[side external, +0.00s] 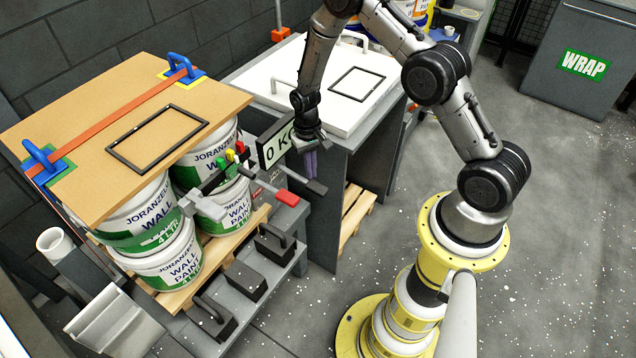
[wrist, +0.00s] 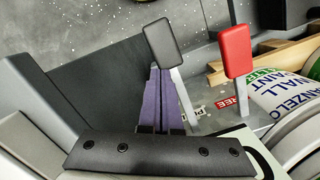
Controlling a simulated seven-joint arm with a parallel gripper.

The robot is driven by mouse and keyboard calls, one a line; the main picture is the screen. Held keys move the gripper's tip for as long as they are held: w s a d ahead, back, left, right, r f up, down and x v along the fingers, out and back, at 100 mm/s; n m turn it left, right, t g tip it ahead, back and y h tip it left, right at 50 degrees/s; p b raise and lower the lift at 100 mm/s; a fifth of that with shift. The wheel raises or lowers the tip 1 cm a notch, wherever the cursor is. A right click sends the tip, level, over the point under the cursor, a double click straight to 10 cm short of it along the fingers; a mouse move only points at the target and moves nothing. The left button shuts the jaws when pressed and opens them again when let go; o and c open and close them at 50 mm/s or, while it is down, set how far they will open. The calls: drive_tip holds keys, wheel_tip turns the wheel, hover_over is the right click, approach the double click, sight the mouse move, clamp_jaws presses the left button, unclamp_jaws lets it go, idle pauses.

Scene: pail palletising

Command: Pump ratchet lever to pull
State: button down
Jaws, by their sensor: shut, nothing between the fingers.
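A lever with a black paddle (side external: 316,187) and grey metal arm sticks out from the strapping unit; its paddle also shows in the wrist view (wrist: 165,42). A second lever with a red paddle (side external: 287,198) sits to its left, and to its right in the wrist view (wrist: 235,50). My gripper (side external: 311,172) is shut and empty, its purple fingers (wrist: 158,75) pointing down right beside the black-paddled lever. Contact cannot be told. A display (side external: 277,146) reads "0 KG". An orange strap (side external: 125,111) runs over a brown board (side external: 85,150).
Blue corner pieces (side external: 45,161) hold the strap at the board's edges. Paint pails (side external: 170,262) stand under the board on a pallet. Black blocks (side external: 245,281) sit on a low grey shelf. A white-topped bench (side external: 345,112) stands behind the levers. Floor to the right is open.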

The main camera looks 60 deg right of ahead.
wheel_tip(320, 180, up, 14)
drive_tip(key=w, duration=0.1)
drive_tip(key=shift+d, duration=0.3)
drive_tip(key=c, duration=1.6)
unclamp_jaws()
drive_tip(key=shift+w+f, duration=0.1)
drive_tip(key=shift+f, duration=0.05)
